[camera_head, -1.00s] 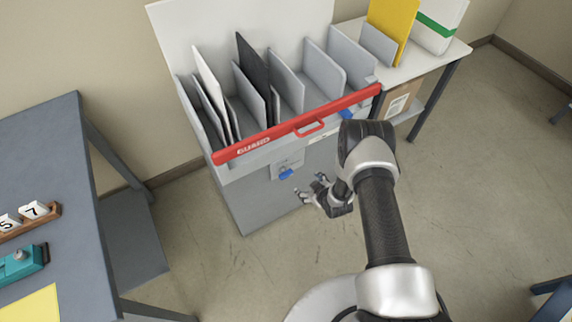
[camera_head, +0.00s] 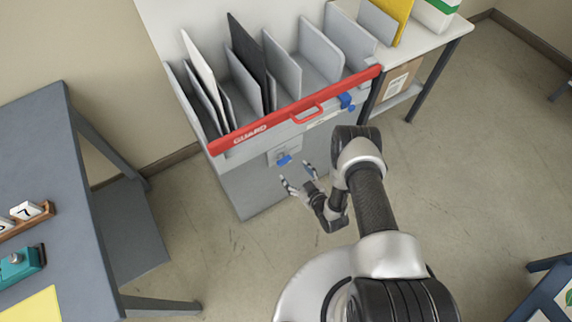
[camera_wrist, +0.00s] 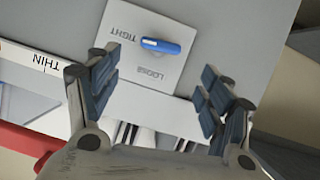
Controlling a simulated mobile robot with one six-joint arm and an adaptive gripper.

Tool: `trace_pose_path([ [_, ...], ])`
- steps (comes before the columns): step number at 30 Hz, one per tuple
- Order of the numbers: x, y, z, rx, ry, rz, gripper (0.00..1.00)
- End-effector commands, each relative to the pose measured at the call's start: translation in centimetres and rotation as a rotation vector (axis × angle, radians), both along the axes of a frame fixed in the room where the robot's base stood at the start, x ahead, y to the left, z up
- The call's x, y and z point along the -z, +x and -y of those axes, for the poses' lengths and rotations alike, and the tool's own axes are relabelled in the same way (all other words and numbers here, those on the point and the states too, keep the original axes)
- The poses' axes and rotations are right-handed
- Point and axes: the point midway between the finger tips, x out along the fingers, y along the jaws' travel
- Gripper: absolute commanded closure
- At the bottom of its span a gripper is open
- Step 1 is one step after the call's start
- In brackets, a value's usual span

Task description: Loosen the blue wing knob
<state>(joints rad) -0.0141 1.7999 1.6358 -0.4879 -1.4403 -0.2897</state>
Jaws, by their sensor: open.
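The blue wing knob (camera_head: 284,160) sits on a light plate on the front of the grey cabinet, below the red guard bar. In the wrist view the knob (camera_wrist: 160,46) lies nearly level across the plate (camera_wrist: 146,62), which is lettered TIGHT and LOOSE. The knob's wing points toward the word TIGHT. My gripper (camera_head: 297,178) is open and empty, just in front of the cabinet, a little below and right of the knob. In the wrist view my gripper (camera_wrist: 160,92) has its fingers apart on either side below the knob, not touching it.
The red guard bar (camera_head: 258,127) crosses the cabinet's top front edge. Another blue part (camera_head: 346,101) sits near its right end. A grey table (camera_head: 30,150) stands at left, and a white side table (camera_head: 425,47) at right. Open floor lies before the cabinet.

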Motion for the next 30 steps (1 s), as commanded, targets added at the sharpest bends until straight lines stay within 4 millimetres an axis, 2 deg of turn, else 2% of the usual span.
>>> trace_pose_path([
  [6,2.1,3.8,-2.4,-0.003,0.000,0.003,0.27],
  [12,3.1,6.1,-3.7,-0.001,0.000,0.001,0.27],
  [17,3.3,6.9,-4.1,0.000,0.000,0.000,0.27],
  [25,3.3,7.0,-4.2,0.000,-0.001,-0.001,0.27],
  [30,3.3,7.0,-4.2,0.000,-0.001,-0.001,0.37],
])
